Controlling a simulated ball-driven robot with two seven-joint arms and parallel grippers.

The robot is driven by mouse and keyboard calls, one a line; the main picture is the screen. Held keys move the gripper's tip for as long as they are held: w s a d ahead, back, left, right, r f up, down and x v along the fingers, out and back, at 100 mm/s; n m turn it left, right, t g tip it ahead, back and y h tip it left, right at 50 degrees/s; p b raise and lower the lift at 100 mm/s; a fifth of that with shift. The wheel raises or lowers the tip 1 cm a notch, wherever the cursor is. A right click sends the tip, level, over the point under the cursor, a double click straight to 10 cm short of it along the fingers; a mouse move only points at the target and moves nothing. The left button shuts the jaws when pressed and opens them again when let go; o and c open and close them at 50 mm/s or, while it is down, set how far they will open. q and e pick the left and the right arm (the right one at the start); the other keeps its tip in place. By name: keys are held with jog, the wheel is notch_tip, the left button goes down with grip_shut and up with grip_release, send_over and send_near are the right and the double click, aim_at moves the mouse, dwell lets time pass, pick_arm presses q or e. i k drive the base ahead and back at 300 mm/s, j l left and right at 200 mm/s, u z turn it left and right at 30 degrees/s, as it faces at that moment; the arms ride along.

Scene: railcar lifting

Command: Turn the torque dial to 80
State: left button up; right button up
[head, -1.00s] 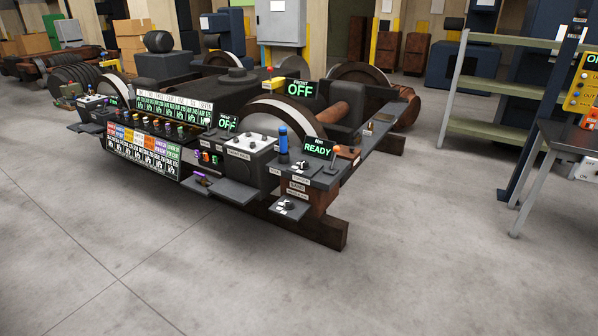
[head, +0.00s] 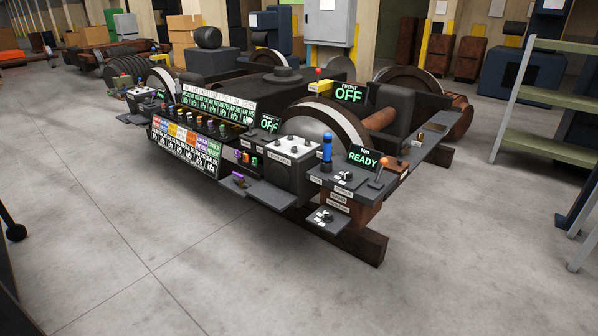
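Neither of my grippers is in view.
The bogie (head: 365,240) has wheels, a panel of green readouts (head: 215,108) and a grey control box (head: 290,158). Two displays read "OFF". A shelf rack (head: 545,105) stands at the right. A dark caster (head: 15,232) is at the left edge. The floor in front is clear.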

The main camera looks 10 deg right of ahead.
aim_at(348, 177)
jog(key=i+l+u, duration=0.1)
jog(key=l+u, duration=0.15)
jog(key=u, duration=0.15)
jog(key=l+u, duration=0.6)
jog(key=u, duration=0.2)
